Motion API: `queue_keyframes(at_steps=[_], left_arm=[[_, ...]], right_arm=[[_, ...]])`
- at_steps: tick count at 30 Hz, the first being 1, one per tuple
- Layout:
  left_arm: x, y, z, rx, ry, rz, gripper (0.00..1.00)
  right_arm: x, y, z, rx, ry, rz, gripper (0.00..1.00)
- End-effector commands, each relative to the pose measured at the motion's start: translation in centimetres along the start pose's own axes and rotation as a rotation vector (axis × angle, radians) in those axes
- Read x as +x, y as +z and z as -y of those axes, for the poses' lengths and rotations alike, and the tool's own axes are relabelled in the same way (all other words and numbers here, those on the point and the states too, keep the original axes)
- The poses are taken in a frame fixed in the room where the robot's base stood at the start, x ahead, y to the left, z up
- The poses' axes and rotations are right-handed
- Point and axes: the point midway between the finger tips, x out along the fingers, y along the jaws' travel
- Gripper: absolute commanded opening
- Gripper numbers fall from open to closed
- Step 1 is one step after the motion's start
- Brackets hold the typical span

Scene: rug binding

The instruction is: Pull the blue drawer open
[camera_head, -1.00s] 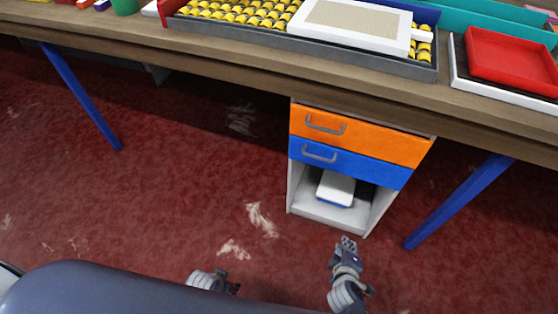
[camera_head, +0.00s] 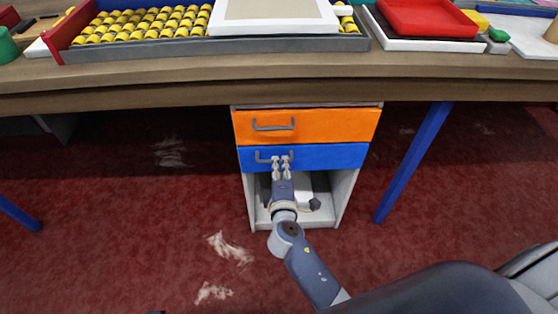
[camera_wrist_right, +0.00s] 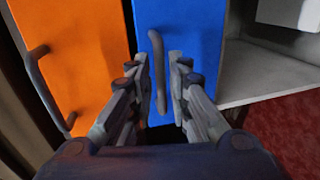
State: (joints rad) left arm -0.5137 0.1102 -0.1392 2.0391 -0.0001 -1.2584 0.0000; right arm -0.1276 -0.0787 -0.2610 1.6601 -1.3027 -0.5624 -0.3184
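The blue drawer (camera_head: 335,156) sits below the orange drawer in the cabinet under the table, and its front looks shut. Its grey handle (camera_head: 262,156) is partly hidden by my right gripper (camera_head: 281,161), which reaches up to it from below. In the right wrist view, the blue drawer (camera_wrist_right: 203,40) fills the middle and its handle (camera_wrist_right: 158,75) runs between the two fingers of my right gripper (camera_wrist_right: 160,68). The fingers are apart, one on each side of the handle, with a gap showing. My left gripper is not in the head view.
The orange drawer (camera_head: 330,125) has its own handle (camera_head: 273,125) just above. An open shelf (camera_head: 322,215) with a white object lies below. A blue table leg (camera_head: 413,163) stands to the right. The tabletop edge (camera_head: 180,85) overhangs the cabinet.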

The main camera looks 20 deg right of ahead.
Motion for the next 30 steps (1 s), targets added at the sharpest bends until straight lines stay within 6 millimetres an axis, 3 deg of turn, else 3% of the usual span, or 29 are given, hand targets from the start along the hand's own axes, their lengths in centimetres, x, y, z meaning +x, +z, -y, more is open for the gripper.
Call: queue_keyframes(at_steps=[3, 9, 18, 21, 30], left_arm=[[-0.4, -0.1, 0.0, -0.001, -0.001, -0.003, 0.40], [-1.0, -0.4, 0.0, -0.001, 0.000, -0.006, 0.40], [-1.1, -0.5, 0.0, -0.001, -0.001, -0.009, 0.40], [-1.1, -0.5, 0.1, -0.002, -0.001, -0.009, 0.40], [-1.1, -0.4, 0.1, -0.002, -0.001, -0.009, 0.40]], right_arm=[[1.8, 0.0, 0.0, -0.001, 0.002, 0.000, 0.17], [3.2, 0.0, 0.1, 0.000, -0.001, 0.000, 0.17], [3.4, 0.1, 0.0, 0.000, -0.001, 0.000, 0.17], [3.4, 0.1, 0.0, 0.000, -0.001, 0.000, 0.00], [3.4, 0.0, 0.1, 0.000, -0.001, 0.000, 0.00]])
